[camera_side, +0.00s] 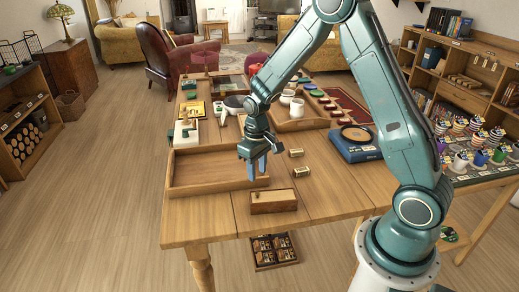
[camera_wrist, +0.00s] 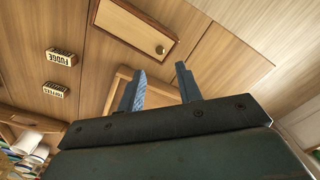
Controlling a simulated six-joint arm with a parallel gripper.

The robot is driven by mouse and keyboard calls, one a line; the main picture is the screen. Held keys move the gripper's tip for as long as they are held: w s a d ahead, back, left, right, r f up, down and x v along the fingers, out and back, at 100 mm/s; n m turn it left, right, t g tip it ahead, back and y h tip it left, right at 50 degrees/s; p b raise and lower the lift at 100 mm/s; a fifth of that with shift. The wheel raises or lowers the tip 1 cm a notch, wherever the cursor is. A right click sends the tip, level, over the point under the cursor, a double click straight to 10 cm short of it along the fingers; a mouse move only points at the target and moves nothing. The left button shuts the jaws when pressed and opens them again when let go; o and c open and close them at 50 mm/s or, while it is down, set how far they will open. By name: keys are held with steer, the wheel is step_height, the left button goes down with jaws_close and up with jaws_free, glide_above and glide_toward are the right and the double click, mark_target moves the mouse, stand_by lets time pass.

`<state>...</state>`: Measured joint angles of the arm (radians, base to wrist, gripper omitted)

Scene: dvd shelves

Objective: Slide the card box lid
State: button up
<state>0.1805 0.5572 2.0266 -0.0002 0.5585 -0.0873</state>
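The card box (camera_side: 273,202) is a small wooden box near the front edge of the table. Its flat lid (camera_wrist: 130,22) shows at the top of the wrist view, with a small round knob (camera_wrist: 160,49) near one end. The lid appears to cover the box. My gripper (camera_side: 258,168) is above the table, just behind the box and close to the right end of a wooden tray. Its two blue fingers are apart with nothing between them; they also show in the wrist view (camera_wrist: 161,83), short of the lid and not touching it.
The large empty wooden tray (camera_side: 205,192) lies left of the box. Two small labelled blocks, fudge (camera_wrist: 61,57) and toffees (camera_wrist: 54,89), lie on the table to the gripper's right in the side view. A blue box (camera_side: 354,151) stands further right. Table around the card box is bare.

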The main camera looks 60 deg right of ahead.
mark_target(257, 193)
steer(key=shift+f, duration=3.8)
jaws_close()
